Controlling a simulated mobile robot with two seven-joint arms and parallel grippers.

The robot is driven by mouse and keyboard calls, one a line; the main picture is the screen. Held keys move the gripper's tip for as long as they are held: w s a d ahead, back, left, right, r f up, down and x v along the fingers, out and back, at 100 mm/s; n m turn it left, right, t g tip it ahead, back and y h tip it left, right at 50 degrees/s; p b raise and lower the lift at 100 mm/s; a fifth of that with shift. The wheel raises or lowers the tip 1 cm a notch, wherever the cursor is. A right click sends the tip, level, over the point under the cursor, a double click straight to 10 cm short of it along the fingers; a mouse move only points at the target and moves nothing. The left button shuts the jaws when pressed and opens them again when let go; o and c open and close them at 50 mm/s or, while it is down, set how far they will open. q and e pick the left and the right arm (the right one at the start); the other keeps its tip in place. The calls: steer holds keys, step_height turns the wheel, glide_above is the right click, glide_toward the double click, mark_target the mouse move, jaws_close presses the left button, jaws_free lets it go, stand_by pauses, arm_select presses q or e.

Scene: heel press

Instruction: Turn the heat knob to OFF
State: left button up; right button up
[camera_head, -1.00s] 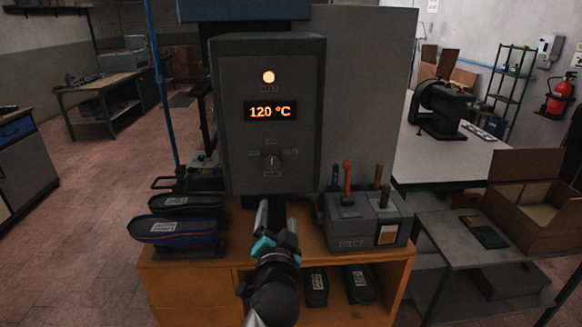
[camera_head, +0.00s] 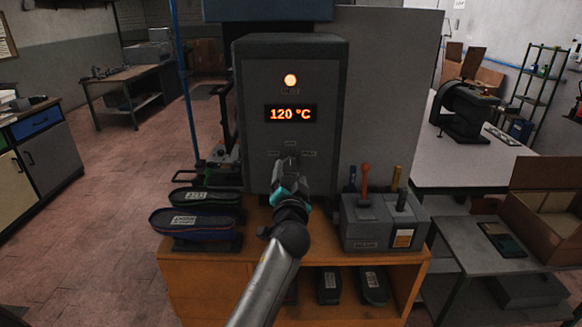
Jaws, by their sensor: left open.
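The heat knob (camera_head: 290,159) is on the lower front of the grey control box (camera_head: 255,130), mostly hidden behind my left gripper, so its setting cannot be read. The orange display (camera_head: 291,114) reads 120 °C, and a round orange lamp (camera_head: 290,80) glows above it. My left gripper (camera_head: 289,168) is open, with its fingertips in front of the knob. I cannot tell whether the fingers touch it. My right gripper is not in view.
A grey tool box (camera_head: 372,234) with upright handles stands right of the gripper on the orange cabinet (camera_head: 205,268). Dark shoe-shaped pieces (camera_head: 195,222) lie at left. A grey side table (camera_head: 455,236) with an open cardboard box (camera_head: 545,215) is at right.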

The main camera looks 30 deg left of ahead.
mark_target(291, 165)
arm_select(q)
steer(key=shift+x, duration=1.95)
jaws_close()
